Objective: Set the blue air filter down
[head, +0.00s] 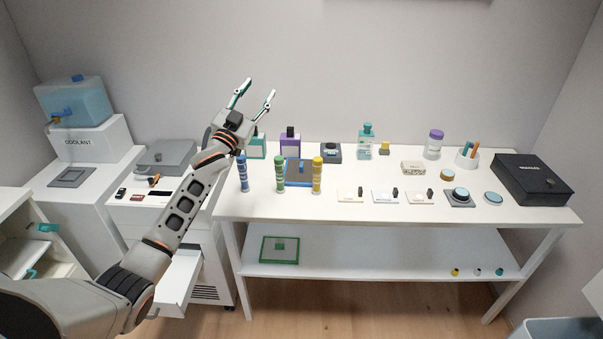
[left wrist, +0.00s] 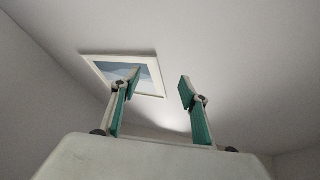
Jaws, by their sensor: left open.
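The blue air filter (head: 299,180), a blue square frame with a grey-brown middle, is on the white table top. The green and yellow cylinders in front hide part of it; I cannot tell whether anything lies under it. My left gripper (head: 260,88) is open and empty, raised above and behind the table's left part, fingers pointing up. It is well apart from the filter. In the left wrist view its two green-padded fingers (left wrist: 158,85) stand wide apart with nothing between them. My right gripper is not in view.
Blue (head: 243,174), green (head: 280,174) and yellow (head: 317,175) cylinders stand along the table's front left. Bottles stand behind the filter. A green-framed square (head: 280,250) lies on the lower shelf (head: 360,255), whose middle is clear. A black box (head: 535,180) sits at the table's right end.

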